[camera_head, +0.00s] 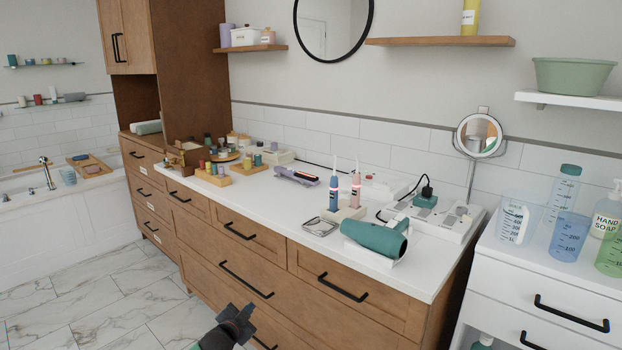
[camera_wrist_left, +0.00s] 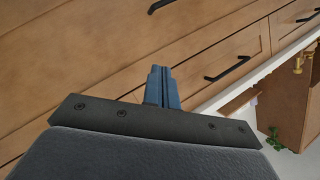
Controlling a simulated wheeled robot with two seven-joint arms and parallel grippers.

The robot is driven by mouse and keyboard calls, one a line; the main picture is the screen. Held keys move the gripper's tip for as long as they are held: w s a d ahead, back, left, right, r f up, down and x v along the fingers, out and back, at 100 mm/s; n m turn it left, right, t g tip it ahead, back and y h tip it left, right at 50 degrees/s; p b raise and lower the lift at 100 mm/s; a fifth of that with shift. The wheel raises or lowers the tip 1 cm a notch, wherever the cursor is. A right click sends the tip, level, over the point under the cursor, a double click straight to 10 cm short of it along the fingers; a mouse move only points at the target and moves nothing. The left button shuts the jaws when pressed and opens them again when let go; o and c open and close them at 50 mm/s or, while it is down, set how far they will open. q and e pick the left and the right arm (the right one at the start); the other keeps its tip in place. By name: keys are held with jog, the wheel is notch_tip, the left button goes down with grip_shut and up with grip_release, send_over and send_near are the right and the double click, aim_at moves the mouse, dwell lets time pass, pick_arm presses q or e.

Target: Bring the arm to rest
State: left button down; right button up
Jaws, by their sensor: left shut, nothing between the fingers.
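My left gripper (camera_head: 246,310) is at the bottom of the head view, low in front of the wooden drawer cabinet (camera_head: 210,238). Its fingers are shut with nothing between them. In the left wrist view the closed blue-grey fingers of the left gripper (camera_wrist_left: 162,72) point at the drawer fronts (camera_wrist_left: 90,60). The gripper is below the level of the white countertop (camera_head: 290,215) and appears apart from the cabinet. My right gripper does not show in either view.
Black drawer handles (camera_head: 245,280) stick out near the left gripper. A teal hair dryer (camera_head: 375,238) lies near the counter's front edge, with two electric toothbrushes (camera_head: 333,193) behind it. A white cabinet (camera_head: 540,285) stands at right. The marble floor (camera_head: 90,295) is clear at left.

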pick_arm(q)
jog(key=s+d+f+n+g, duration=0.35)
jog(key=s+f, duration=0.85)
jog(key=s, duration=0.5)
jog(key=s+d+f+n+g, duration=0.25)
jog(key=s+d+f, duration=0.25)
jog(key=s+f, duration=0.9)
jog(key=s+d+f+n+g, duration=0.25)
jog(key=s+d+f, duration=0.45)
jog(key=s, duration=1.4)
jog(key=s+a+r+g+p, duration=0.1)
jog(key=a+r+p, duration=0.2)
jog(key=r, duration=1)
jog(key=s+a+r+g+y+p, duration=0.1)
jog(key=a+r+g+p, duration=0.1)
jog(key=r+p, duration=0.5)
jog(key=s+a+r+g+y+p, duration=0.1)
jog(key=a+r+p, duration=0.4)
jog(key=r, duration=1.3)
jog(key=shift+r+p, duration=0.3)
jog(key=shift+p, duration=0.3)
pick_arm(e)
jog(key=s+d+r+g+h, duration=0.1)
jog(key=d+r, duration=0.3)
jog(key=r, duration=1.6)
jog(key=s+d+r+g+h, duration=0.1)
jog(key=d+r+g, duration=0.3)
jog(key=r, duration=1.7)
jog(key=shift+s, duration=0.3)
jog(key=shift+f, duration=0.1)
